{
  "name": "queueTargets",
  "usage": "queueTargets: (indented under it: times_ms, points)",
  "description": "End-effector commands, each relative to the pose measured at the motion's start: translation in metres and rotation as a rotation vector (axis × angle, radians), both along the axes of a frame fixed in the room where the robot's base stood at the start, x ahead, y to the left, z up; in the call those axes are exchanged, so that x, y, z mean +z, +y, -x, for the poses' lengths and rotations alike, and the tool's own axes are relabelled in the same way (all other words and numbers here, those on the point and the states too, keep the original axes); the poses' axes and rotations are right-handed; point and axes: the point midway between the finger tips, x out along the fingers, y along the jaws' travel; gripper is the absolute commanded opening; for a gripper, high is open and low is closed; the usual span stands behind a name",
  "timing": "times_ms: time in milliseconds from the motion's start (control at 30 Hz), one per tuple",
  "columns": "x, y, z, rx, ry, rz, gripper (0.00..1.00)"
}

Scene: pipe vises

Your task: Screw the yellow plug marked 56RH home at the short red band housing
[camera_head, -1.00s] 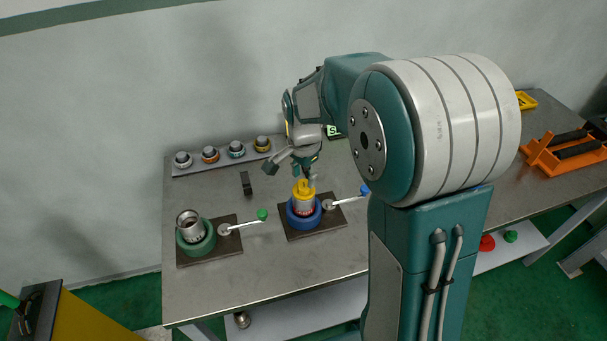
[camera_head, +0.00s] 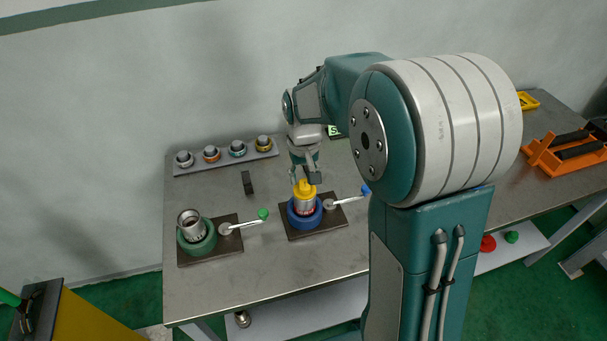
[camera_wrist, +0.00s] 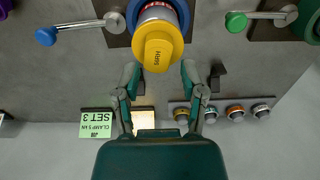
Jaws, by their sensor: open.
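The yellow plug (camera_head: 304,187) sits on top of the short red-banded housing (camera_head: 306,207), which stands upright in the blue vise (camera_head: 291,219). In the wrist view the plug (camera_wrist: 159,47) faces me, with a small mark that looks like 56RH upside down. The red band of the housing (camera_wrist: 157,13) shows past it. My gripper (camera_head: 304,178) is open just above the plug. In the wrist view my gripper (camera_wrist: 159,73) has its fingertips spread at either side of the plug's near edge, apart from it. How far the plug is threaded cannot be told.
A green vise (camera_head: 197,245) holding another housing (camera_head: 190,224) stands at the left. A rack (camera_head: 225,161) with several plugs lies along the wall. A small black block (camera_head: 248,183) stands between. The blue vise's handle (camera_head: 350,197) sticks out right of the plug.

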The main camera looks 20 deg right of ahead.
Motion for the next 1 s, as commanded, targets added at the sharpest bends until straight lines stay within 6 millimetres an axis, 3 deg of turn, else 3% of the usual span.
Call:
queueTargets:
  times_ms: [600,1000]
  points:
    - [0.0000,0.0007,0.0017,0.598,0.000,-0.001,0.53]
    - [-0.0011,0.0007,0.0018,0.644,0.001,-0.001,0.53]
